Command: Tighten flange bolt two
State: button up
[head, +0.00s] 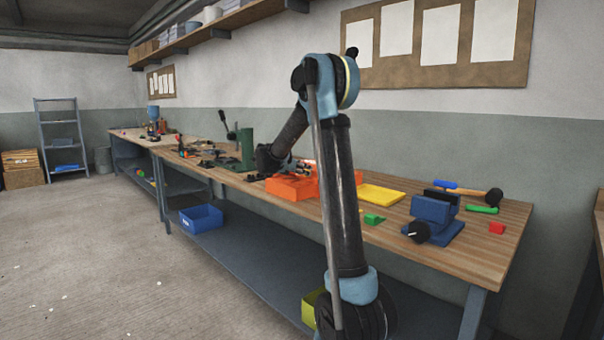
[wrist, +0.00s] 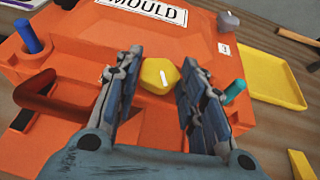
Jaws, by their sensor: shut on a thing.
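The orange mould (wrist: 60,60) carries a white "MOULD" label (wrist: 150,10) in the wrist view. A yellow hex-headed bolt (wrist: 160,76) stands at its near edge. My gripper (wrist: 163,62) is shut on the yellow bolt, one finger on each side of its head. A blue bolt (wrist: 28,37) stands in a round boss to the left, a teal one (wrist: 234,92) to the right, and a grey one (wrist: 228,21) farther back. No number on the bolts is readable. In the head view the mould (head: 290,188) is on the bench, partly hidden by my arm.
A yellow tray (head: 380,194) lies right of the mould on the wooden bench (head: 480,250). A blue vise (head: 434,212), a mallet (head: 480,194) and small coloured blocks are farther right. A green press (head: 245,148) and scattered tools are to the left.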

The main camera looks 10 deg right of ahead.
jog(key=shift+w+a, duration=0.1)
jog(key=shift+w+a+m+g+h, duration=0.1)
jog(key=shift+w+m+g+h, duration=0.1)
jog(key=shift+m+g+h, duration=0.6)
jog(key=shift+w+a+m+g+h, duration=0.15)
jog(key=shift+m+g+h, duration=0.45)
jog(key=shift+m+g, duration=0.85)
jog(key=o, duration=1)
jog(key=shift+o, duration=0.2)
jog(key=v, duration=1.2)
